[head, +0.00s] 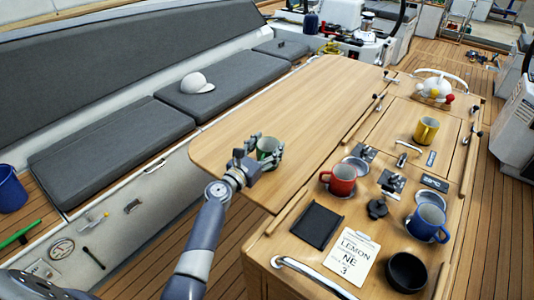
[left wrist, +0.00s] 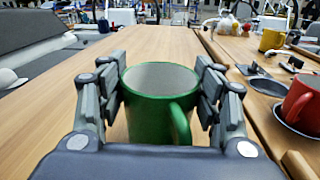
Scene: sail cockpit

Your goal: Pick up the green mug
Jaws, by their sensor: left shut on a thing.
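The green mug (head: 267,148) is at the near end of the wooden table leaf, upright, with a pale inside. My left gripper (head: 259,160) is around it and shut on it. In the left wrist view the green mug (left wrist: 158,110) sits between the two fingers of the left gripper (left wrist: 162,95), with its handle turned toward the camera. The mug's base is hidden, so I cannot tell whether it touches the table. My right gripper is not in view.
A red mug (head: 342,178), a blue mug (head: 428,222) and a yellow mug (head: 426,130) stand to the right. A black bowl (head: 406,271) and a lemon note (head: 354,255) lie nearer. The table leaf (head: 300,95) beyond the green mug is clear.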

